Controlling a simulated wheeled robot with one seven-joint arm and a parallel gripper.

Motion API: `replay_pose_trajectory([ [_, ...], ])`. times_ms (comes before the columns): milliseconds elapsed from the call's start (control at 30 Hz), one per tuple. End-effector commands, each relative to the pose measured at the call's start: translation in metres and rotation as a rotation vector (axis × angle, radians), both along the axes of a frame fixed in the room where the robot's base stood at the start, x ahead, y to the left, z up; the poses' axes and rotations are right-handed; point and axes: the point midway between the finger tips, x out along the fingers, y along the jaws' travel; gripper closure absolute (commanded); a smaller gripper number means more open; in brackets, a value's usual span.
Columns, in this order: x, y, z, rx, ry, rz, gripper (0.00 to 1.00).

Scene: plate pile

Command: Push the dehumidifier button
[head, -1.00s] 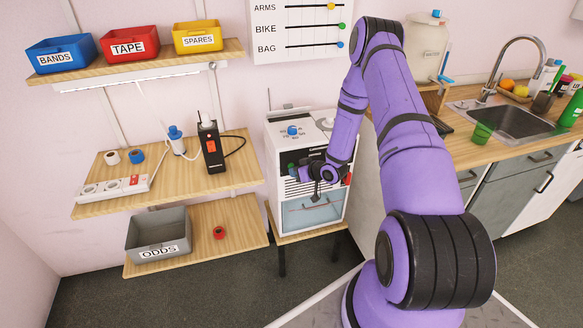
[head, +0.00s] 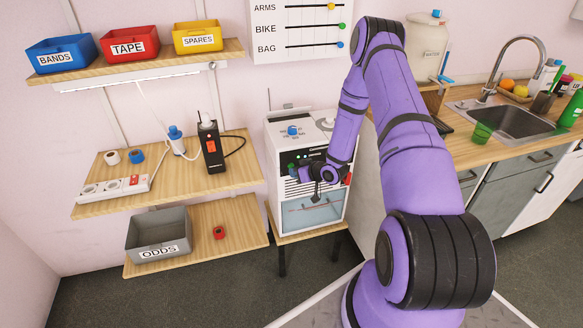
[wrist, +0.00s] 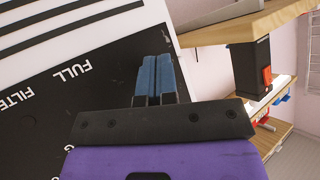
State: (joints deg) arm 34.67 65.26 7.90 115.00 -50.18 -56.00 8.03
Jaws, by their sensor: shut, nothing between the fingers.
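The dehumidifier (head: 280,136) is a white box with a black front panel, knobs on top and a clear tank window below. In the wrist view its black panel (wrist: 60,120) carries white lettering, including "FULL" and part of "FILTER". A green button (head: 292,167) shows at the left of the panel in the head view. My gripper (head: 299,175) is close in front of the panel, beside the green button; I cannot tell whether it touches. In the wrist view my gripper (wrist: 154,75) is shut and empty, its blue-grey fingertips over the panel's edge. No button shows there.
Shelves left of the dehumidifier hold a power strip (head: 108,187), a black device with an orange switch (head: 211,150) and a grey ODDS bin (head: 158,225). A counter with a sink (head: 515,118) is on the right. Floor shows below the shelves.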

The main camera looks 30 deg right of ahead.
Motion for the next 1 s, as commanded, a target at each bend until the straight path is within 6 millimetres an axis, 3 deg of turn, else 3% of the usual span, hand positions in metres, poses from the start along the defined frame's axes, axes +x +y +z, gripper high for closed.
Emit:
replay_pose_trajectory([
  [433,-0.007,0.002,0.000,0.001,0.001,0.000,1.00],
  [1000,-0.053,0.015,0.000,0.001,0.003,-0.001,1.00],
])
